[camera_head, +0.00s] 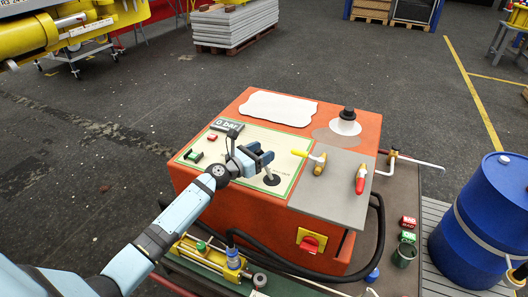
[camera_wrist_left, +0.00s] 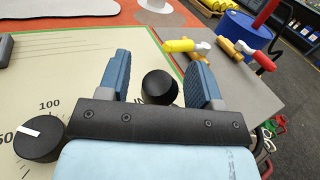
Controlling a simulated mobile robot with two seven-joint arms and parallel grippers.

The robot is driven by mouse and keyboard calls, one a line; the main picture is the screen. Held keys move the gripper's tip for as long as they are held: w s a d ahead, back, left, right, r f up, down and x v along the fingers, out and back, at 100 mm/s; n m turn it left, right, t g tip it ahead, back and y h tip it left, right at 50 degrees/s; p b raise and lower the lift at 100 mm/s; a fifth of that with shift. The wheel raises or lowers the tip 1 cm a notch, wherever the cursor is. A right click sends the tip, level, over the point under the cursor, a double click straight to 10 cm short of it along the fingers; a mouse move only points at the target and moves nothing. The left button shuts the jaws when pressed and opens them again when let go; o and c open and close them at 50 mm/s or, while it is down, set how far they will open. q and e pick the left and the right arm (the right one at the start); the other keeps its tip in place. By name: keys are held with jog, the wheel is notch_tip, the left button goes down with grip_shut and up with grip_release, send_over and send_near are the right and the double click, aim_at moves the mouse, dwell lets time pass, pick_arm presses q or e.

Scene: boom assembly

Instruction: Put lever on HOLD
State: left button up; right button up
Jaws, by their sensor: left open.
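A black round knob (camera_wrist_left: 160,87), which looks like the lever's top, stands between the two blue fingers of my left gripper in the left wrist view, with gaps to both sides. In the head view a black lever foot (camera_head: 271,179) shows on the cream panel (camera_head: 283,153), just beside the fingers. My left gripper (camera_head: 264,160) is open over the right part of this panel. Any HOLD marking is hidden or too small to read. My right gripper is not in view.
A black dial (camera_wrist_left: 38,139) with a white mark sits left of my gripper. Right of the panel, a grey plate (camera_head: 329,199) carries a yellow-handled valve (camera_head: 319,165) and a red-handled valve (camera_head: 360,180). A small black-and-white funnel-like part (camera_head: 345,124) stands behind. A blue drum (camera_head: 487,220) is at the right.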

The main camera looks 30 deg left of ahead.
pick_arm(q)
jog(key=shift+w+d, duration=0.2)
jog(key=shift+w, duration=0.35)
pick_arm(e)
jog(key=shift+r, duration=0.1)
pick_arm(q)
grip_shut()
jog(key=d+m+p, duration=0.1)
jog(key=p, duration=0.2)
jog(key=d+m+g+y+p, duration=0.1)
jog(key=d+p, duration=0.1)
jog(key=p, duration=0.2)
jog(key=d+m+p, duration=0.1)
jog(key=m+p, duration=0.1)
jog(key=p, duration=0.2)
jog(key=shift+w+d+r+g, duration=0.1)
jog(key=shift+d+r+g, duration=0.2)
jog(key=shift+g, duration=0.1)
grip_release()
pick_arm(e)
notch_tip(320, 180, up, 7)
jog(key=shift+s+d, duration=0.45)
